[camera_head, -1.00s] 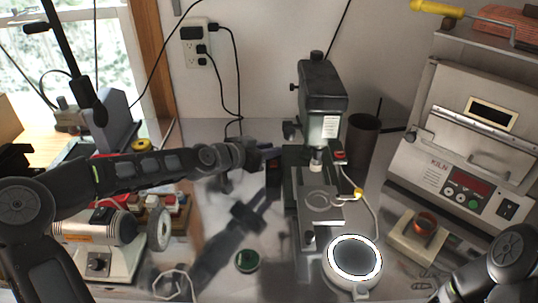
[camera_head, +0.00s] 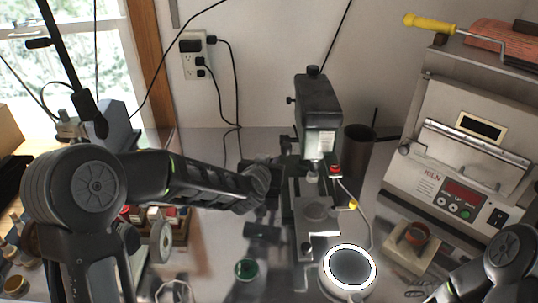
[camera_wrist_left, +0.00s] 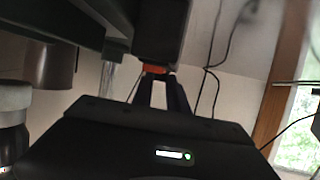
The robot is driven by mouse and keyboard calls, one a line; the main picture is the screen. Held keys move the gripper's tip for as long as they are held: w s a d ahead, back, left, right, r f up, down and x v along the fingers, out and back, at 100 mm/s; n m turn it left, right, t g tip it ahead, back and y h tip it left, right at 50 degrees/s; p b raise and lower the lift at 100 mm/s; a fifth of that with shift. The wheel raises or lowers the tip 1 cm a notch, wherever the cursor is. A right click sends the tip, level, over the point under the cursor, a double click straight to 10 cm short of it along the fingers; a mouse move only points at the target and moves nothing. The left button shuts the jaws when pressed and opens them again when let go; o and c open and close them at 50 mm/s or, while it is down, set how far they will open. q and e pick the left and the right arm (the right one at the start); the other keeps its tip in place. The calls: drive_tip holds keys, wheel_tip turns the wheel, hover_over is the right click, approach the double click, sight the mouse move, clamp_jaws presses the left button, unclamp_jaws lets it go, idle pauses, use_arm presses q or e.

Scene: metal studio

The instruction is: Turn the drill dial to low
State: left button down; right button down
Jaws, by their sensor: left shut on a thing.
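The drill press (camera_head: 318,100), dark green-grey, stands upright at the centre of the head view. My left gripper (camera_head: 284,167) reaches in from the left and meets the left side of the drill, below its head. In the left wrist view my left gripper (camera_wrist_left: 158,80) has its fingertips close together at a small orange-red part (camera_wrist_left: 155,69) under a dark block. The gripper is shut on this part, which seems to be the dial. The dial's marks and setting cannot be read, and my arm hides it in the head view. My right gripper is out of view.
A round white-rimmed ring lamp (camera_head: 349,268) stands in front of the drill. A dark cylinder (camera_head: 358,150) stands behind it to the right. A kiln (camera_head: 460,150) fills the right side.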

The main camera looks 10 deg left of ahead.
use_arm(q)
drive_tip(key=shift+n+y, duration=0.3)
drive_tip(key=shift+y, duration=0.1)
drive_tip(key=c, duration=1.3)
unclamp_jaws()
drive_tip(key=shift+s, duration=0.1)
drive_tip(key=v, duration=0.7)
drive_tip(key=shift+s+r, duration=0.2)
drive_tip(key=shift+s, duration=0.05)
drive_tip(key=shift+c, duration=0.4)
